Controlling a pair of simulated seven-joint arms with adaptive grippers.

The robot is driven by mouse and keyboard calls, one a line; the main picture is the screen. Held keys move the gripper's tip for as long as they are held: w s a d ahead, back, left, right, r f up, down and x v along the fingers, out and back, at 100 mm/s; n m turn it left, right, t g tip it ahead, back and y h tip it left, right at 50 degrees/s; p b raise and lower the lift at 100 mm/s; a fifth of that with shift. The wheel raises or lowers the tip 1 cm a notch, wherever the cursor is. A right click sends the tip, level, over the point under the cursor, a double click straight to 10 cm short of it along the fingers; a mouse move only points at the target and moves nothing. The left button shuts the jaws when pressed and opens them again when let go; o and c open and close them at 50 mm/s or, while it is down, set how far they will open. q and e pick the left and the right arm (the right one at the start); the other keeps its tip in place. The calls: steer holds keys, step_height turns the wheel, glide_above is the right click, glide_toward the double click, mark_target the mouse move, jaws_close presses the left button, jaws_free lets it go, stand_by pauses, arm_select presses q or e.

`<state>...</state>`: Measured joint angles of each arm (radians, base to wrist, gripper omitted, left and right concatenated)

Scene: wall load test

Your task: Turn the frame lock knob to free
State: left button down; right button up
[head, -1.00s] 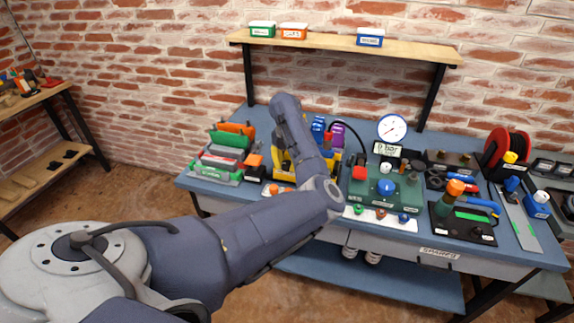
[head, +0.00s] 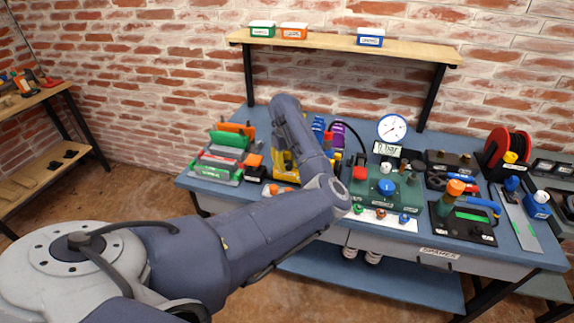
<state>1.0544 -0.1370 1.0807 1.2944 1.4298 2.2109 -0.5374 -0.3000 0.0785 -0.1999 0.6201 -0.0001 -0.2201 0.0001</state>
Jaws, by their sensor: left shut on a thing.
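The yellow frame (head: 284,164) stands on the left half of the bench, partly covered by my left forearm. My left gripper (head: 277,142) is down at this frame, behind the forearm. Only a dark bit of it shows, and its fingertips are hidden. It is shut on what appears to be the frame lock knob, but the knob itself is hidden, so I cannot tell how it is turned. My right gripper is not in view.
Right of my forearm stands a green unit (head: 378,197) with a blue knob, below a round gauge (head: 391,128). A rack of coloured blocks (head: 222,155) is at the left. A black plate (head: 463,226) with an orange-topped post and a red reel (head: 507,147) are at the right.

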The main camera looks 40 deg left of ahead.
mark_target(286, 163)
arm_select(q)
steer(key=shift+a+n, duration=0.1)
steer(key=shift+n, duration=1.1)
steer(key=shift+r+n, duration=0.1)
steer(key=shift+n, duration=0.2)
steer(key=c, duration=0.9)
jaws_free()
step_height(286, 163, up, 12)
steer(key=shift+s, duration=0.15)
